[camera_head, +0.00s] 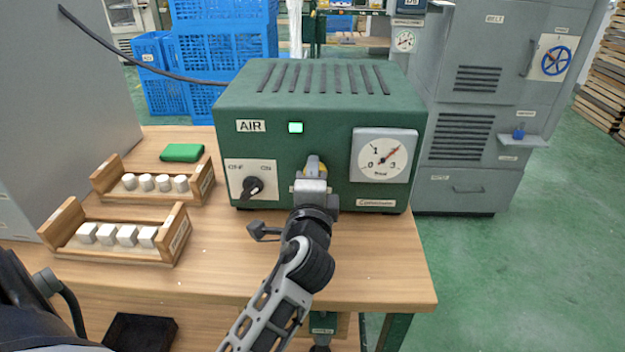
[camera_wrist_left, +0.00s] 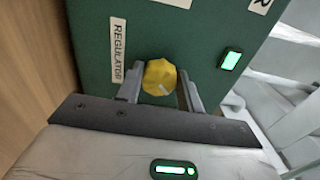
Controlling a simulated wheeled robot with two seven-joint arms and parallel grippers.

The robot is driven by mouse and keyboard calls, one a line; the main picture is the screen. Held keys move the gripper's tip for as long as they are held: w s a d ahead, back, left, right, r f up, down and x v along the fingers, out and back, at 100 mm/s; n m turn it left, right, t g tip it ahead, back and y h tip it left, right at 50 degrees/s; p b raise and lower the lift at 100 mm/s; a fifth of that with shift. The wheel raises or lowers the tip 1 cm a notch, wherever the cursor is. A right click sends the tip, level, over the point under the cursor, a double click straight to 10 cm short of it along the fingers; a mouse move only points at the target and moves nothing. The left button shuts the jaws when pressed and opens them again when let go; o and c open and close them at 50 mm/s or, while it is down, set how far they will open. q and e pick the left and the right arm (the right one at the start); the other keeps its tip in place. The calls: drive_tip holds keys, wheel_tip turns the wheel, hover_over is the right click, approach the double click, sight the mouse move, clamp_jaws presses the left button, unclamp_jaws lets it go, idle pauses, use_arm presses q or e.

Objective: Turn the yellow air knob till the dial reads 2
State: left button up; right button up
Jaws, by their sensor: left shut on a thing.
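The green air box (camera_head: 320,108) stands on the wooden table, marked AIR, with a lit green lamp (camera_head: 295,127). Its yellow knob (camera_head: 314,166) is mostly hidden by my left gripper (camera_head: 311,184) in the head view. In the left wrist view, the fingers of the left gripper (camera_wrist_left: 160,88) are on both sides of the yellow knob (camera_wrist_left: 160,77), shut on it, beside a REGULATOR label. My right gripper is not in view.
A black switch (camera_head: 252,187) sits left of the knob on the box. Two wooden racks (camera_head: 184,235) (camera_head: 203,184) with white pieces and a green block (camera_head: 182,152) lie to the left. The table's right front is clear. Grey cabinets (camera_head: 465,110) stand behind.

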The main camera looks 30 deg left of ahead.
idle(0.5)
use_arm(q)
drive_tip(key=o, duration=1)
